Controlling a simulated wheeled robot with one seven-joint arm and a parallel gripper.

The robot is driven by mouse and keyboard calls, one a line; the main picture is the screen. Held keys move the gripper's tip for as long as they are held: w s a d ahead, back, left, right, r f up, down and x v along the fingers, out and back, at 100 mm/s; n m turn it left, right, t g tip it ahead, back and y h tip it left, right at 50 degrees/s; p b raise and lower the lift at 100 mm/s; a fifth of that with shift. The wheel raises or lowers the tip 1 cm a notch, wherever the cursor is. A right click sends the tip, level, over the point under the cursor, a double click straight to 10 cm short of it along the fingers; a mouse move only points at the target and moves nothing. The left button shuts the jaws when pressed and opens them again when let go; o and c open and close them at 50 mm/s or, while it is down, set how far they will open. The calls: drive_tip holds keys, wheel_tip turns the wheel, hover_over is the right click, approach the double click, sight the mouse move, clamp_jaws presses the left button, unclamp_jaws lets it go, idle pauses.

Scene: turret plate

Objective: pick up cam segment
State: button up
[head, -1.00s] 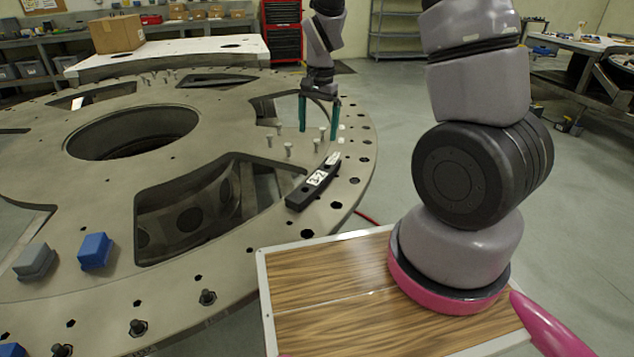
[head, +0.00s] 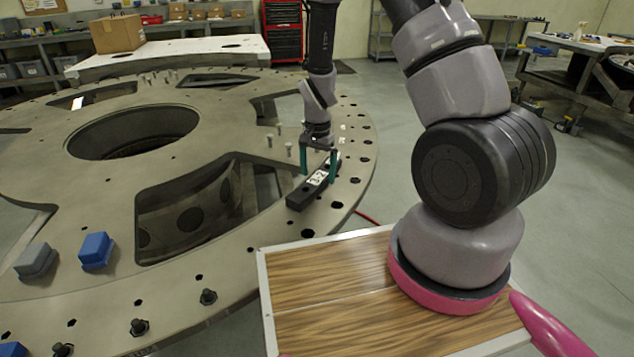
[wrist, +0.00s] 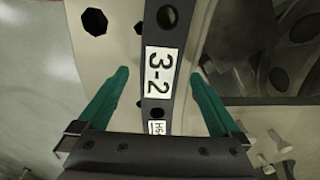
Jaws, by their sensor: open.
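The cam segment (head: 300,198) is a black, slightly curved bar with white labels. It lies on the metal turret plate (head: 235,260) near its right rim. My gripper (head: 318,174) is open over the bar, with its green fingers pointing down. In the wrist view the cam segment (wrist: 156,106) runs between the two fingers of my gripper (wrist: 160,72), one finger on each side and apart from it. I cannot tell the exact height of the fingertips over the plate.
Several upright bolts (head: 289,149) stand on the plate beyond the bar. A large cutout (head: 185,215) lies left of it. A blue block (head: 96,251) and a grey block (head: 35,261) sit at the front left. Bolt holes line the rim.

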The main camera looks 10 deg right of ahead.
drive_tip(key=shift+f, duration=0.45)
drive_tip(key=shift+c, duration=0.2)
clamp_jaws()
